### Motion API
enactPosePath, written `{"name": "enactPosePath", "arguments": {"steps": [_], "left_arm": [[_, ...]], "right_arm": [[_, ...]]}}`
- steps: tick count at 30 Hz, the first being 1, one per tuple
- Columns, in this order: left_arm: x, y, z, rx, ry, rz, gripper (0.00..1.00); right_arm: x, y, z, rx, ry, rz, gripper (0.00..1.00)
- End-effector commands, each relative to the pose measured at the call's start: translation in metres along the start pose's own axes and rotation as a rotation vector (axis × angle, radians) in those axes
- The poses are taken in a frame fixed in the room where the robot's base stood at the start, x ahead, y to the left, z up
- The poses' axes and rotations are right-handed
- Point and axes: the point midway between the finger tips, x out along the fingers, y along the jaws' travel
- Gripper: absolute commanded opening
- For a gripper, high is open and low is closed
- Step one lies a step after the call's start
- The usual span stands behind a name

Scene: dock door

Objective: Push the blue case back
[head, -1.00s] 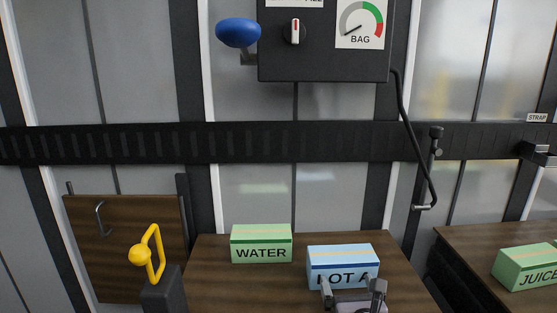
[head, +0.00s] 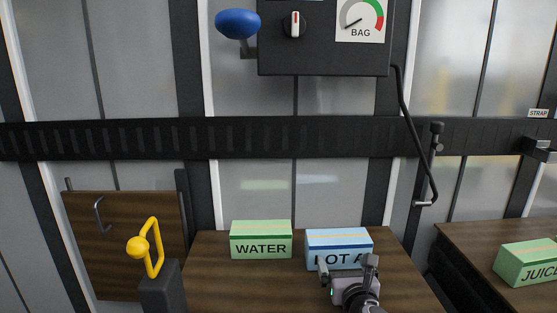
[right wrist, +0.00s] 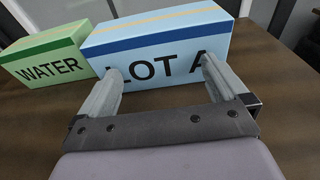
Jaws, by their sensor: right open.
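The blue case (head: 338,240), lettered "LOT A", stands on the brown wooden surface just right of the green WATER case (head: 261,240). In the right wrist view the blue case (right wrist: 160,42) fills the upper middle, and the green case (right wrist: 45,62) is close by on its left. My right gripper (head: 347,264) is open at the front face of the blue case. Its two fingertips (right wrist: 158,72) are spread in front of the lettering, with nothing between them. I cannot tell whether they touch the face. My left gripper is not in view.
A green JUICE case (head: 528,264) stands on another surface at the right. A yellow handle (head: 152,248) on a dark post stands at the left. A dark control box (head: 322,45) with a blue knob (head: 238,23) hangs above. Wood behind the cases is bare.

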Motion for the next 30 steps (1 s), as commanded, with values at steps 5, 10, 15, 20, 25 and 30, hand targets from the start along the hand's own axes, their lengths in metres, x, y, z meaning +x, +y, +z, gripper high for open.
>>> {"name": "enactPosePath", "arguments": {"steps": [5, 10, 15, 20, 25, 30], "left_arm": [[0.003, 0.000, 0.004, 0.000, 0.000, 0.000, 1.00], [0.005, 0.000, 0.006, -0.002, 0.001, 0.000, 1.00], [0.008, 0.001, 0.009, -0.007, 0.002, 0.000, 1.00], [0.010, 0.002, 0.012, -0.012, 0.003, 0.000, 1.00], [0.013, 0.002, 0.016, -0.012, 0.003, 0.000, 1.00], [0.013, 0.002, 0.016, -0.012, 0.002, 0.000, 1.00]], "right_arm": [[0.010, 0.000, 0.000, 0.000, 0.000, 0.000, 1.00], [0.018, 0.000, 0.002, 0.001, 0.001, -0.001, 1.00], [0.026, 0.000, 0.003, 0.000, 0.000, 0.001, 1.00], [0.035, 0.000, 0.004, -0.001, -0.001, 0.000, 1.00], [0.043, 0.000, 0.005, 0.000, 0.000, 0.000, 1.00], [0.046, 0.000, 0.007, 0.001, 0.001, 0.001, 1.00]]}}
